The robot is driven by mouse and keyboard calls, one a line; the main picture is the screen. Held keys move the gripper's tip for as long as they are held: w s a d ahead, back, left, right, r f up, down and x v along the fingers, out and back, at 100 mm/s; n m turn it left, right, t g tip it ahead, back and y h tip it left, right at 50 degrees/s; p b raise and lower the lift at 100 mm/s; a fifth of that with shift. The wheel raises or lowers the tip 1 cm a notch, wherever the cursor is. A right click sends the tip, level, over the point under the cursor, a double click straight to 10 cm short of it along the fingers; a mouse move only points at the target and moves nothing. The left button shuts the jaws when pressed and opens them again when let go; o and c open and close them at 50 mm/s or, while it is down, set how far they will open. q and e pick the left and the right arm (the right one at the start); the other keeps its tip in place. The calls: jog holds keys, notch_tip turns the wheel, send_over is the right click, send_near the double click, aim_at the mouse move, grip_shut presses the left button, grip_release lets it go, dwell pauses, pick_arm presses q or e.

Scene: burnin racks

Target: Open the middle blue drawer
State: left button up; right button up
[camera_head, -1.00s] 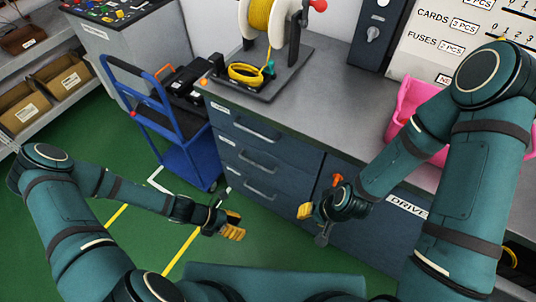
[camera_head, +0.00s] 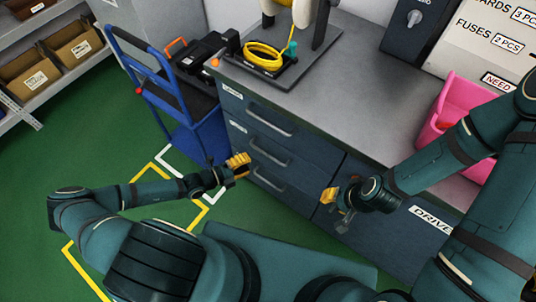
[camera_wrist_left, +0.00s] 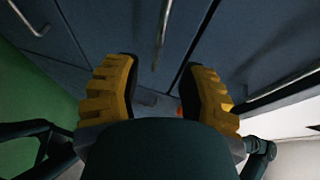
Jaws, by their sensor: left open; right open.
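The dark blue cabinet has a stack of three shut drawers. The middle blue drawer (camera_head: 255,140) has a silver bar handle (camera_head: 270,153). My left gripper (camera_head: 240,163) is just left of the drawer fronts, near the height of the middle and lower handles. In the left wrist view its yellow fingers (camera_wrist_left: 162,95) are apart with nothing between them, and a drawer handle (camera_wrist_left: 163,30) lies ahead, between their directions. I cannot tell for sure which drawer that handle is on. My right gripper (camera_head: 335,200) is open and empty, before the cabinet right of the drawers.
A blue trolley (camera_head: 195,125) with a black case stands left of the cabinet. The worktop (camera_head: 330,80) carries a yellow cable coil (camera_head: 263,56) and a pink bin (camera_head: 460,100). Green floor (camera_head: 95,165) lies open to the left.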

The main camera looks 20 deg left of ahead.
aim_at(267, 154)
pick_arm(q)
jog(key=b+x, duration=0.1)
jog(key=x, duration=0.8)
grip_shut()
